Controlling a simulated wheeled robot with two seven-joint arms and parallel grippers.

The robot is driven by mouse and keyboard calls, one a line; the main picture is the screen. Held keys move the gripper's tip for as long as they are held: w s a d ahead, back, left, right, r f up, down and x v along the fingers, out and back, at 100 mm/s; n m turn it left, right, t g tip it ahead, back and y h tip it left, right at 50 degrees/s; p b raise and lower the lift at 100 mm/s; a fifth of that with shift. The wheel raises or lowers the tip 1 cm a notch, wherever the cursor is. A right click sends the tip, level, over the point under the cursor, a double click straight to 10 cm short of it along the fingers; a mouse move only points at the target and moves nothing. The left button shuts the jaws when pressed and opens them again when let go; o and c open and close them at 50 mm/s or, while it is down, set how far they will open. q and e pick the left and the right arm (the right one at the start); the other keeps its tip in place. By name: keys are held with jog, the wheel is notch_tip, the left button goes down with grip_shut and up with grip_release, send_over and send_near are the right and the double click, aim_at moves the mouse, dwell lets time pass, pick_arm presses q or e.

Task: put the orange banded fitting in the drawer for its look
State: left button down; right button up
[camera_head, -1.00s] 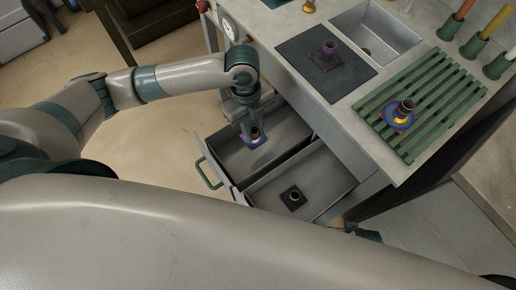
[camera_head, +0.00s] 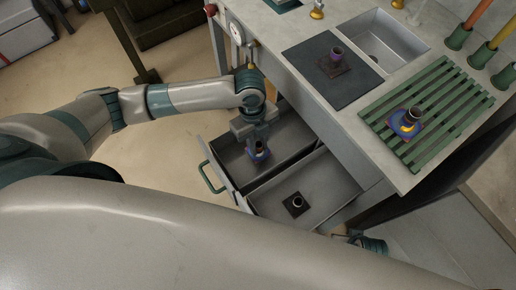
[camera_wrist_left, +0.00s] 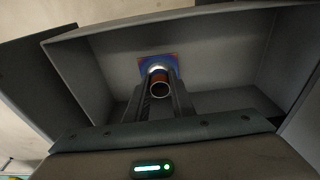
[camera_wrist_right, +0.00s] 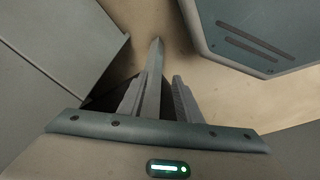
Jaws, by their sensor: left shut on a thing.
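My left gripper (camera_head: 259,141) reaches down into the left open drawer (camera_head: 226,151). It is shut on a fitting (camera_head: 260,154) with a short upright tube and a square, mostly blue base. In the left wrist view, the fitting (camera_wrist_left: 159,88) shows an orange-brown tube end and a pale ring between the fingers, with the base against the drawer floor; I cannot tell whether it touches. The right drawer (camera_head: 329,180) holds a dark fitting (camera_head: 296,203) with a square base.
A fitting with a blue and yellow base (camera_head: 408,122) stands on the green slatted rack (camera_head: 456,101). A dark fitting with a purple tube (camera_head: 336,58) stands on the dark mat (camera_head: 318,88). A sink (camera_head: 383,45) lies behind. Drawer walls stand close around my left gripper.

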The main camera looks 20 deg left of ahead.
aim_at(258, 150)
pick_arm(q)
notch_tip(258, 150, down, 3)
jog(key=shift+r, duration=0.2)
jog(key=shift+f, duration=0.55)
pick_arm(e)
jog(key=shift+r, duration=0.6)
jog(key=shift+f, duration=0.15)
pick_arm(q)
jog(key=c, duration=1.5)
grip_release()
jog(key=shift+f, duration=0.15)
jog(key=shift+c, duration=0.2)
